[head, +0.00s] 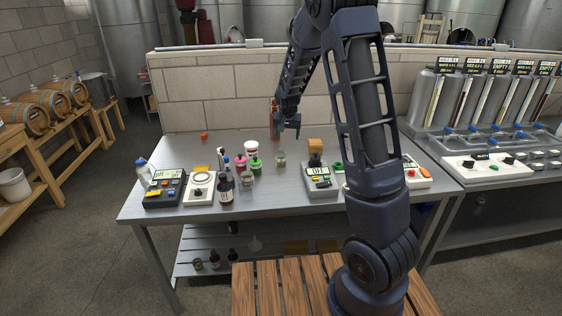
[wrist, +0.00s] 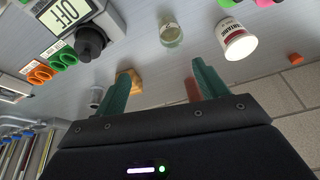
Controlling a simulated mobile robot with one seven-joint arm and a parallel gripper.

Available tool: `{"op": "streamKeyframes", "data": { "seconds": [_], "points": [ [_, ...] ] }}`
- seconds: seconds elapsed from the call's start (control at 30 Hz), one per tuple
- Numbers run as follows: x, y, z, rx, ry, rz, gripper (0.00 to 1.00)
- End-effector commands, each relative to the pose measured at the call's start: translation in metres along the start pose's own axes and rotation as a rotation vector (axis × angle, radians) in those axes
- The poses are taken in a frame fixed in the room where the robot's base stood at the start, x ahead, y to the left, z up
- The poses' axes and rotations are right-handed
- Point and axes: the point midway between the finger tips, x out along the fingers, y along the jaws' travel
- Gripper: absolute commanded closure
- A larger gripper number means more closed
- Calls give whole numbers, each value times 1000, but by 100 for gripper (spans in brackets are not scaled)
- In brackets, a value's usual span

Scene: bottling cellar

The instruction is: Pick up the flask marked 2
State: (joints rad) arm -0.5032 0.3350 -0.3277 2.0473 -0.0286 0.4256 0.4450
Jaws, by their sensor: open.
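A small clear glass flask (head: 281,158) with a little pale liquid stands upright on the steel bench, left of the grey device reading OFF. It also shows in the wrist view (wrist: 171,34), beyond my fingertips. No number is readable on it. Another small clear glass vessel (head: 246,181) stands further left and nearer the front; its marking is also unreadable. My gripper (head: 288,128) is above the back of the bench, near the first flask. In the wrist view its green fingers (wrist: 162,82) are apart with nothing held between them.
A white tub (head: 251,148) and pink and green-lidded jars stand left of the flask. The OFF device (head: 320,181) stands to its right, with an orange-brown block (head: 315,145) behind. A brown bottle (head: 225,189) is at front left. A block wall bounds the back.

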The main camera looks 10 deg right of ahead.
Motion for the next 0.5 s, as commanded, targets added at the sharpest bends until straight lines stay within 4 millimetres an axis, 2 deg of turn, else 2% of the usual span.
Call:
{"op": "streamKeyframes", "data": {
  "seconds": [0.03, 0.2, 0.5],
  "points": [
    [15, -8, -1, -5, 1, 9, 28],
    [46, -24, -6, -7, 17, 26, 28],
    [67, -31, -8, -7, 25, 33, 28]
  ]
}}
